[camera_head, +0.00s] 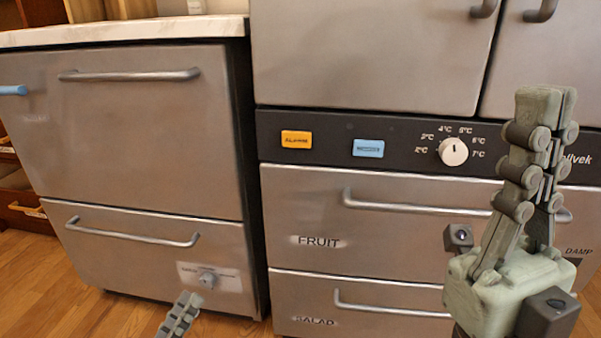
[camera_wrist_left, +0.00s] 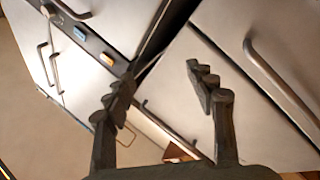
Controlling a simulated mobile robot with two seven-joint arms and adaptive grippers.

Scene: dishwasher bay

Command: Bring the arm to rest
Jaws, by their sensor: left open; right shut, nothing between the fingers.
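My left gripper (camera_head: 181,314) shows only in part at the bottom edge of the head view, in front of the lower left appliance. In the left wrist view its two fingers (camera_wrist_left: 160,85) are spread apart with nothing between them. My right gripper (camera_head: 546,98) stands upright at the right of the head view, in front of the fridge drawers. Its fingers are pressed together and empty, and they hide part of the control panel and a drawer handle.
The steel dishwasher (camera_head: 150,130) stands at left under a pale worktop (camera_head: 125,32). The fridge (camera_head: 370,55) stands at right, with a control panel (camera_head: 330,130), a fruit drawer (camera_head: 310,205) and a salad drawer (camera_head: 300,300). Their visible doors and drawers look shut. Wooden floor (camera_head: 70,310) shows at lower left.

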